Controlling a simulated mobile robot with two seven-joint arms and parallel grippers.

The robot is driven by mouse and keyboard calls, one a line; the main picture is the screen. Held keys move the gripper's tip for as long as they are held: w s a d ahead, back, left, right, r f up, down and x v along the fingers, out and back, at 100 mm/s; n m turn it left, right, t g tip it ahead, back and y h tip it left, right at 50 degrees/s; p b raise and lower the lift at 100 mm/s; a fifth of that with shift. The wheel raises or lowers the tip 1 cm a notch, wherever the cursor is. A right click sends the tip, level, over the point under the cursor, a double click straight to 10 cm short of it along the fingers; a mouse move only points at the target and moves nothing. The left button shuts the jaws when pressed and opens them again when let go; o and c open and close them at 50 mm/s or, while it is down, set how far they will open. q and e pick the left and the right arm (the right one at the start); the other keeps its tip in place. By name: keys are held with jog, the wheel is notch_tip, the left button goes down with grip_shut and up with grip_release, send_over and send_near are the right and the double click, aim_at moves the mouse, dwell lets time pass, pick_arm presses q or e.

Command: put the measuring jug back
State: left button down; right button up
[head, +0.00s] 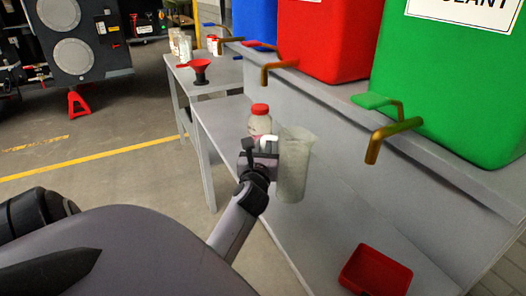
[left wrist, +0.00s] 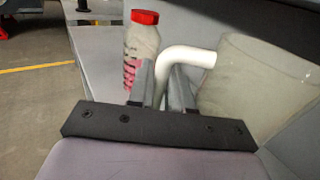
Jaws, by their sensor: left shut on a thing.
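The measuring jug (head: 294,165) is a tall translucent vessel, upright over the grey bench. It also shows at the right of the left wrist view (left wrist: 262,85). My left gripper (head: 260,158) is at the left side of the jug, shut on its white handle. In the left wrist view the bent white handle passes between the fingers (left wrist: 164,85). I cannot tell whether the jug's base touches the bench. My right gripper is not in view.
A red-capped bottle (head: 260,122) stands close behind my left gripper. A red tray (head: 375,270) lies at the near end of the bench (head: 325,222). Brass taps (head: 277,69) jut from blue, red and green tanks above. A red funnel (head: 200,70) stands farther back.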

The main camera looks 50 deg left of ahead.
pick_arm(q)
jog(key=shift+f, duration=0.9)
jog(key=shift+f, duration=0.15)
jog(key=c, duration=1)
grip_release()
jog(key=shift+c, duration=0.2)
